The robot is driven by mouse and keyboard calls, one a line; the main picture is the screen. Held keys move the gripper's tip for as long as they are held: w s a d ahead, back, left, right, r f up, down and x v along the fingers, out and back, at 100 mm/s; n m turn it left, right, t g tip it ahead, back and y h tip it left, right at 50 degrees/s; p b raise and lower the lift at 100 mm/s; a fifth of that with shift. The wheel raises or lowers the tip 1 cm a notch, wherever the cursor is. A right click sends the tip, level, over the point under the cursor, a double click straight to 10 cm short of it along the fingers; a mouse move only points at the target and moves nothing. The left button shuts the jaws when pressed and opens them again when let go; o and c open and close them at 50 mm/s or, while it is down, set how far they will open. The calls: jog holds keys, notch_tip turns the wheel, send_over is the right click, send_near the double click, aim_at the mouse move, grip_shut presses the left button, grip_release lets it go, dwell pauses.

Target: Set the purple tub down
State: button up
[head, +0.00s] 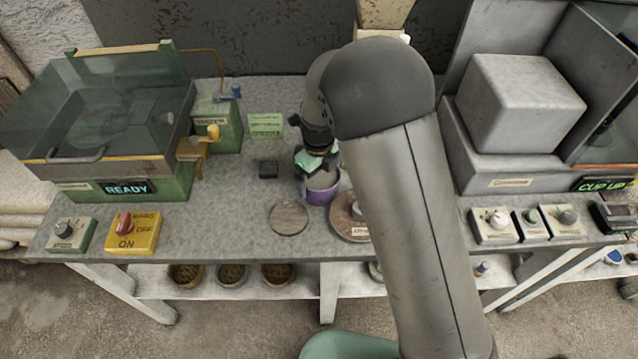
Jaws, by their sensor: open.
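The purple tub (323,195) stands upright near the middle of the workbench (240,180), with pale grey contents showing at its top. It is just left of a round wooden turntable (350,222); I cannot tell whether the two touch. My gripper (312,173) is open and points down right at the tub's far side and rim. Its fingers are small and partly hidden, so I cannot tell whether they touch the tub. My arm covers part of the turntable.
A glass-lidded tank (100,120) reading READY stands left. A grey machine (515,110) stands right. Switch boxes line the front edge, including a yellow one (133,232).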

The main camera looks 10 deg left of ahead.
notch_tip(320, 180, down, 2)
jog(key=c, duration=1)
jog(key=shift+c, duration=1.3)
jog(key=shift+r, duration=0.1)
jog(key=shift+r, duration=0.1)
